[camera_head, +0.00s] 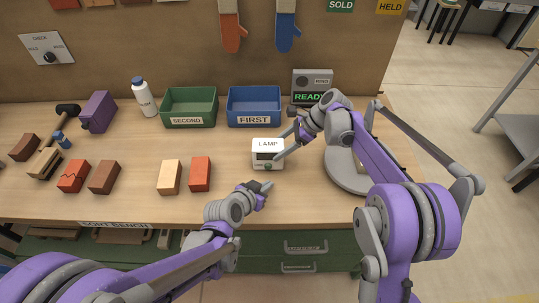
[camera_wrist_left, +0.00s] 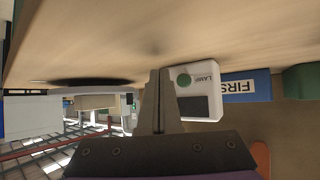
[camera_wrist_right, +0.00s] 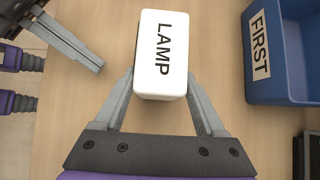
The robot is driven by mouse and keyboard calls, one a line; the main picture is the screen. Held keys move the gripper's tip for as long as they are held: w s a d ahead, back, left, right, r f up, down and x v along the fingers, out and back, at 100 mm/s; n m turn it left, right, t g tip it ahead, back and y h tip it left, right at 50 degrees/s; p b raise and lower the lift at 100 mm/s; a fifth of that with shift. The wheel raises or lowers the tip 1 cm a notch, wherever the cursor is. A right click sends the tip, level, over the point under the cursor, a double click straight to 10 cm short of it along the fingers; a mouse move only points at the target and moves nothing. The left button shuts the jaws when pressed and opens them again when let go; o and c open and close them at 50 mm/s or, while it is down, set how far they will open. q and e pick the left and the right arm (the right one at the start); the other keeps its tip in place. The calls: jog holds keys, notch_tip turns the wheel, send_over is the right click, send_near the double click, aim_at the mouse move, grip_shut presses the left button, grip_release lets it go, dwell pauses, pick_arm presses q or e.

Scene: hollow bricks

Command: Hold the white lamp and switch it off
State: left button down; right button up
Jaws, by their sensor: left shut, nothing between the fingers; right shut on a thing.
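The white lamp (camera_head: 268,146) is a small box labelled LAMP, standing on the bench in front of the blue FIRST bin. My right gripper (camera_wrist_right: 160,84) is shut on the lamp's sides, as the right wrist view shows. The lamp's front has a dark panel and a round green button (camera_wrist_left: 184,80), seen upside down in the left wrist view; the button also shows low on the front in the head view (camera_head: 267,167). My left gripper (camera_head: 267,187) is shut and empty, just in front of the lamp and apart from it, near the bench's front.
The green SECOND bin (camera_head: 188,121) and blue FIRST bin (camera_head: 254,121) stand behind. A grey device reading READY (camera_head: 312,88) is at the back right. A grey round plate (camera_head: 345,181) lies right of the lamp, partly behind my right arm. Several bricks (camera_head: 200,174) lie to the left.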

aim_at(274, 169)
pick_arm(q)
jog(key=shift+w, duration=1.75)
dwell(0.7)
jog(key=shift+w, duration=0.45)
jog(key=shift+w, duration=0.2)
dwell(0.3)
jog(key=shift+s, duration=0.7)
jog(key=shift+s, duration=3)
